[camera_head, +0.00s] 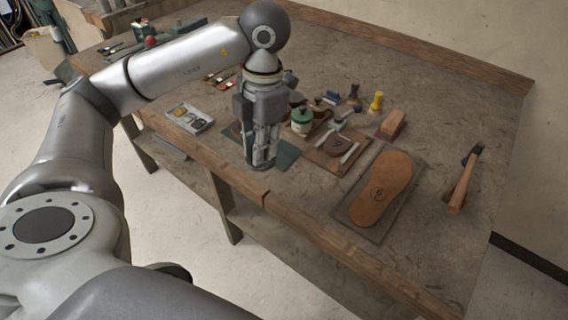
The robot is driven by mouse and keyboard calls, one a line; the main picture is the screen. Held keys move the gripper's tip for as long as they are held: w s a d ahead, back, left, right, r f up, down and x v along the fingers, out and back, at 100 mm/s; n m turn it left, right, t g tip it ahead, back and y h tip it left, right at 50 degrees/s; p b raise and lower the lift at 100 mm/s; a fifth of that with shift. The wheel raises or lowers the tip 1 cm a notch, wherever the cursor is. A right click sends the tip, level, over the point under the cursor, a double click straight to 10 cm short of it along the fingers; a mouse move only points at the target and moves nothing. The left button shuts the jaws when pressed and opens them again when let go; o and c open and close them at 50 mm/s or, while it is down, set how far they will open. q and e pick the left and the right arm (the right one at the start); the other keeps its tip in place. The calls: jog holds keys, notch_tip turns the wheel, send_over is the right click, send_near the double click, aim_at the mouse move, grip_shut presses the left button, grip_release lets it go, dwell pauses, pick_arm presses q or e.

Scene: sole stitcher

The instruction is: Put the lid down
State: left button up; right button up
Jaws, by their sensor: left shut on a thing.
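My left gripper (262,158) points straight down over a dark green mat (286,153) near the front edge of the workbench. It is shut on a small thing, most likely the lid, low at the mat. The fingers hide most of it, so I cannot tell whether it touches the mat. A green and cream pot (302,121) stands just right of the gripper. My right gripper is not in view.
A board with pale tools and a dark round piece (334,149) lies right of the mat. Further right are a brown sole (382,188) on a grey mat, a wooden block (393,123) and a hammer (464,182). A tray (189,118) lies left. The front right bench is clear.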

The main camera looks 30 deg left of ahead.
pick_arm(q)
jog(key=w+a+f+p, duration=0.2)
jog(key=w+a+f, duration=0.15)
jog(key=w, duration=0.45)
jog(key=p, duration=0.1)
send_over(282, 154)
jog(key=f, duration=0.5)
jog(key=shift+s+d, duration=0.15)
jog(key=shift+s, duration=0.25)
jog(key=shift+w+f, duration=0.6)
jog(key=shift+f, duration=0.25)
notch_tip(282, 154, down, 3)
jog(key=shift+p, duration=0.45)
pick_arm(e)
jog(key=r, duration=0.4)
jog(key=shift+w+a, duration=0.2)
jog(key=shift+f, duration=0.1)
pick_arm(q)
jog(key=o, duration=0.7)
jog(key=shift+f, duration=0.1)
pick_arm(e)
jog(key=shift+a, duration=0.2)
pick_arm(q)
jog(key=shift+o, duration=0.2)
